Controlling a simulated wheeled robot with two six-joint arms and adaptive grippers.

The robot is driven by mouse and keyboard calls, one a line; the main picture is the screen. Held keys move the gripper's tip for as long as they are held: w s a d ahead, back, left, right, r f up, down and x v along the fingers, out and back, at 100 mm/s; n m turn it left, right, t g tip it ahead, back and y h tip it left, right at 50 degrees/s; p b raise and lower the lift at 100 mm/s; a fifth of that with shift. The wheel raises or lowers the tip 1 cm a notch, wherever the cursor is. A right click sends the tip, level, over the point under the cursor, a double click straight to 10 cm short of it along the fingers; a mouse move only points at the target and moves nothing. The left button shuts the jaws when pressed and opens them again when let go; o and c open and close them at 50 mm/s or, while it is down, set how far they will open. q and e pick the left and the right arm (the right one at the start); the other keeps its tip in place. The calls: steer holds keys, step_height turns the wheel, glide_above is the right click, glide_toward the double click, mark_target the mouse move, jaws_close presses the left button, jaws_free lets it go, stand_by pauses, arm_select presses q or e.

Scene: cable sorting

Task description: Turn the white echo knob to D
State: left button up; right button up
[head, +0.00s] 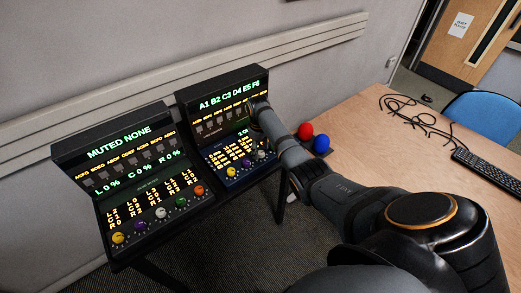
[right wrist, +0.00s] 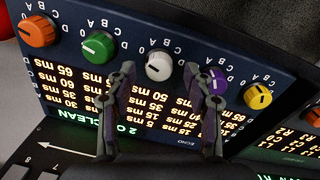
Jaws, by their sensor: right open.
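The white echo knob (right wrist: 159,66) is on the dark blue lower panel of the right-hand console, seen upside down in the right wrist view. It sits in the middle of a knob row, with letters A to D around it. Its pointer is too small to read surely. My right gripper (right wrist: 166,76) is open, with one fingertip on each side of the white knob in the picture; contact cannot be told. In the head view the white knob (head: 258,155) shows beside my right arm, which hides much of the gripper. My left gripper is out of view.
Green (right wrist: 98,46) and purple (right wrist: 213,80) knobs flank the white one closely; orange (right wrist: 37,31) and yellow (right wrist: 258,97) knobs lie further out. A similar console (head: 118,150) stands to the left. A table (head: 365,140) with red and blue balls and cables is at right.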

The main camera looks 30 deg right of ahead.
steer(key=shift+f, duration=0.6)
steer(key=shift+c, duration=0.4)
jaws_close()
